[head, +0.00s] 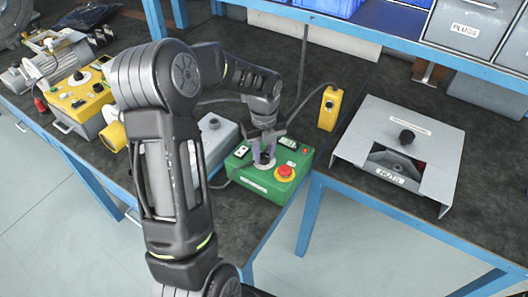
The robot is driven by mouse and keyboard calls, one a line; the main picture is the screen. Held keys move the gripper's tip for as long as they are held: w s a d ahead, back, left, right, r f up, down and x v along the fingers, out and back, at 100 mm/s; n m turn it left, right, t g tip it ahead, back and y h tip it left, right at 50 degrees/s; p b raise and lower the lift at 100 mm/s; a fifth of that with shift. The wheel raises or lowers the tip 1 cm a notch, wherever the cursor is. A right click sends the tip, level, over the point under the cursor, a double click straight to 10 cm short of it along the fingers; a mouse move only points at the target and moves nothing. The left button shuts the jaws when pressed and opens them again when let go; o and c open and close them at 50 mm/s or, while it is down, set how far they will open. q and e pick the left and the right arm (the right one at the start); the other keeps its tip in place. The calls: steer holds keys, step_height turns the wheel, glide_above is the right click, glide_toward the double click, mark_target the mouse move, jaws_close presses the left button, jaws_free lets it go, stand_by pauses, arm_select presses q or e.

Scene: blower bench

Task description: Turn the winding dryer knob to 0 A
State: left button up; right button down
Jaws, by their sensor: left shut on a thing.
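A green control box (246,186) stands at the front of the bench, with a red mushroom button (286,172) on a yellow base, a small display and a dark switch. Its front label is too small to read. My left gripper (264,160) points down onto the top of this box and is shut on a knob there. The fingers cover the knob, so its pointer and setting are hidden. My right gripper is out of view.
A grey box (214,136) stands just left of the green one, partly behind my arm. A yellow pendant (330,108) stands behind it to the right. A grey sheet-metal housing (440,140) with a black knob is at right. A yellow-topped box (78,95) is at left.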

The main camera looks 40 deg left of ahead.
arm_select(q)
jaws_close()
